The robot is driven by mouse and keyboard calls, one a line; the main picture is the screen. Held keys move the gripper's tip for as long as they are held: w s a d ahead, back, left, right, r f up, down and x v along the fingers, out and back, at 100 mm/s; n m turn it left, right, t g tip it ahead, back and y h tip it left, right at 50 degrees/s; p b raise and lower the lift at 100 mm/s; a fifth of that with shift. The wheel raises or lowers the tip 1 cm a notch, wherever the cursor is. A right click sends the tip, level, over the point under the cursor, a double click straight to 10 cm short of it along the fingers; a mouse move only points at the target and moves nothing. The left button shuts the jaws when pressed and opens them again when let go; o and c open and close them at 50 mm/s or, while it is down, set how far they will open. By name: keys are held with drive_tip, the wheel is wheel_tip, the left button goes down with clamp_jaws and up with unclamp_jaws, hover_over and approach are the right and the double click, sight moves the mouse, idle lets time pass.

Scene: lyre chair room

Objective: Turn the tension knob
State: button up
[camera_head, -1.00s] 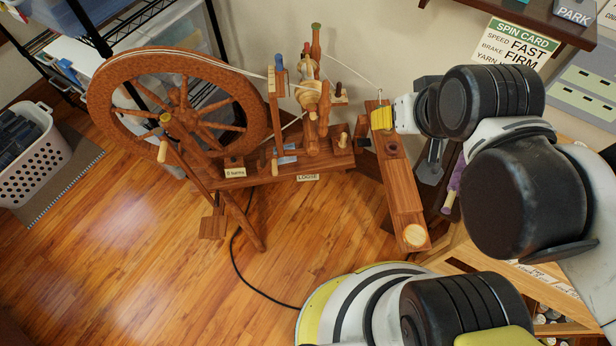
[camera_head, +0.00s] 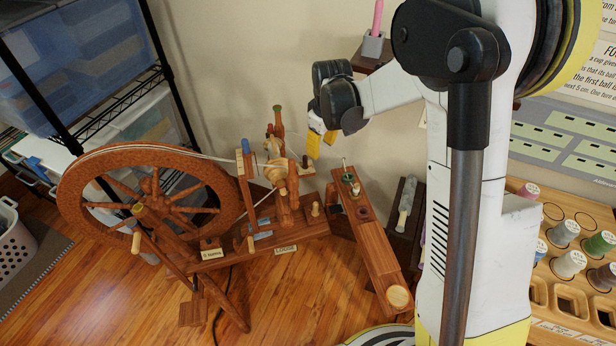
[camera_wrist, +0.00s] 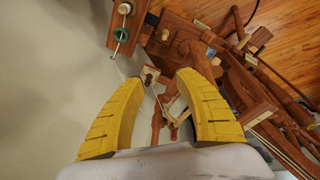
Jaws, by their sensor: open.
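The wooden spinning wheel stands on the floor, its large drive wheel (camera_head: 85,205) at left and its bench (camera_head: 275,240) running right. I cannot tell which is the tension knob. My gripper (camera_head: 318,146), with yellow fingers, is open and empty, just above and right of the dark peg.
A narrow wooden board (camera_head: 378,252) with a hook and a green ring (camera_head: 348,177) lies right of the wheel. A spool rack (camera_head: 575,260) is at right, a wire shelf with bins (camera_head: 90,75) at upper left. A wall is close behind my gripper.

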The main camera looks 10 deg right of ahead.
sight(316, 203)
drive_tip(key=w+f+n+b, duration=0.1)
drive_tip(key=f, duration=1)
drive_tip(key=w+f+n+g+b, duration=0.1)
drive_tip(key=f, duration=1)
drive_tip(key=w+f+n+g+b, duration=0.1)
drive_tip(key=f, duration=1.1)
drive_tip(key=shift+w+n, duration=0.2)
drive_tip(key=shift+n, duration=0.2)
drive_tip(key=shift+r, duration=0.1)
clamp_jaws()
